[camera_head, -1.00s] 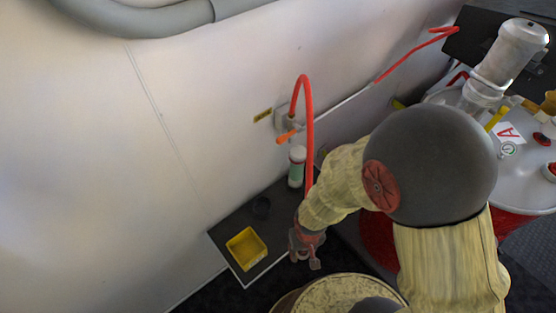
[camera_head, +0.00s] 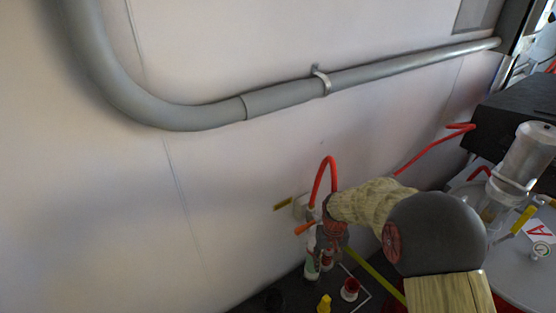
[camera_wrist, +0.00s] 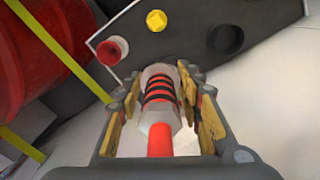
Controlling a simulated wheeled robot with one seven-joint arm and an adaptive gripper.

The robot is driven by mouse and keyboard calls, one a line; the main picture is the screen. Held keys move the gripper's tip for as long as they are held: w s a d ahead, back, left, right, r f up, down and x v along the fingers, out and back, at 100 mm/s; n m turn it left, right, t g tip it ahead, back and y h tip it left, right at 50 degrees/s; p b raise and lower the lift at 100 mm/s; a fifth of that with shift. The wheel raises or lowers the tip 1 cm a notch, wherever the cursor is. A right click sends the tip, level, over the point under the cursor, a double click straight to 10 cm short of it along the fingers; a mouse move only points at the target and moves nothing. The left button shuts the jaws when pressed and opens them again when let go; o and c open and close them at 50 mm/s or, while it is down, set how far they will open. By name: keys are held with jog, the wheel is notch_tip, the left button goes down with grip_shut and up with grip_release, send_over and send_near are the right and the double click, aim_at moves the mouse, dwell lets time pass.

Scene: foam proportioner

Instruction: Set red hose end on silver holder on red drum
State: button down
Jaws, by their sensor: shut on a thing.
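My gripper (camera_head: 328,240) is shut on the red hose's end (camera_wrist: 160,95), a silver fitting with red and black rings. In the wrist view the fitting lies between both fingers, with red hose (camera_wrist: 160,140) toward the camera. In the head view the hose (camera_head: 321,180) arches up from my gripper beside the wall outlet. The red drum (camera_wrist: 40,55) fills the left of the wrist view, apart from the fitting. Its pale top (camera_head: 520,270) shows at right in the head view. A silver-collared canister (camera_head: 528,155) stands there; I cannot tell whether it includes the silver holder.
A dark shelf (camera_wrist: 185,38) carries a red-and-white cup (camera_wrist: 112,50), a yellow piece (camera_wrist: 156,20) and a dark round cup (camera_wrist: 223,38). A yellow strip (camera_head: 375,275) slants beside my arm. A grey pipe (camera_head: 290,95) runs along the wall. A black box (camera_head: 515,120) stands at right.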

jog(key=shift+d+f+m, duration=0.15)
jog(key=shift+d+f, duration=0.05)
jog(key=shift+d, duration=0.55)
jog(key=shift+d+f+m, duration=0.15)
jog(key=shift+d+f, duration=0.05)
jog(key=shift+d, duration=0.55)
jog(key=shift+a, duration=0.1)
